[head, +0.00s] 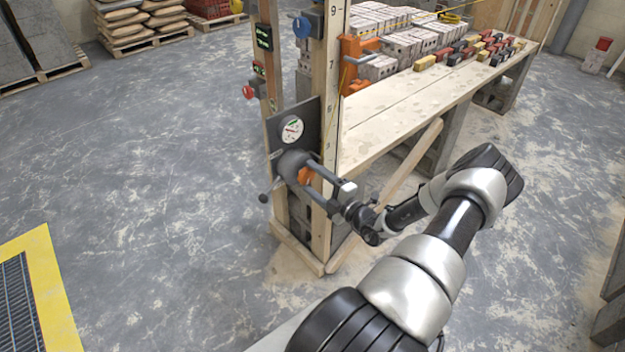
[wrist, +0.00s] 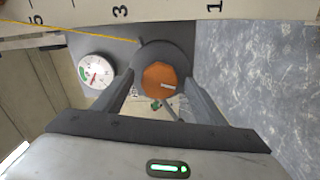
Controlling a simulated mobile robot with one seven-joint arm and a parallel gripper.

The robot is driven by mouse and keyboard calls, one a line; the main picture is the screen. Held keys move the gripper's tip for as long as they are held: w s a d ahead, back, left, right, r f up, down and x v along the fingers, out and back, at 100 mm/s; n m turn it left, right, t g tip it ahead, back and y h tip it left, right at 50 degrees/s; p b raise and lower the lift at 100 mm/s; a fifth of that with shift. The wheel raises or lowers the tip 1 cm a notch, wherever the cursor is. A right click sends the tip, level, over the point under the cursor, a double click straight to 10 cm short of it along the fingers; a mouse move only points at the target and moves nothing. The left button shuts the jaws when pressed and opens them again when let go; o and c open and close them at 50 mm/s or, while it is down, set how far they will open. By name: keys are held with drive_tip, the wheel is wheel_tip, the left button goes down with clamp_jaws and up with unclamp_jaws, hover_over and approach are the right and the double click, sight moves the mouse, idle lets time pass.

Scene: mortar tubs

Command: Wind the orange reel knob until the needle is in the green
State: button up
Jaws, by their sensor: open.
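The orange reel knob (head: 304,176) is on the front of a dark grey reel on the wooden post. In the wrist view the knob (wrist: 160,82) is an orange disc with a pale mark. My gripper (wrist: 158,76) is open, with one finger on each side of the knob; I cannot tell if they touch it. In the head view my gripper (head: 312,182) reaches the knob from the right. The round white gauge (head: 292,130) sits above the reel; it also shows in the wrist view (wrist: 96,71). Its red needle appears outside the green band, but is small.
A wooden bench (head: 390,115) with blocks and bricks extends behind the post. A dark lever with a ball end (head: 264,197) sticks out left of the reel. A red button (head: 248,92) and blue knob (head: 301,27) are higher up.

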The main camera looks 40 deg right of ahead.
drive_tip(key=s+d, duration=0.1)
drive_tip(key=s, duration=1.6)
drive_tip(key=shift+d, duration=0.15)
idle(0.3)
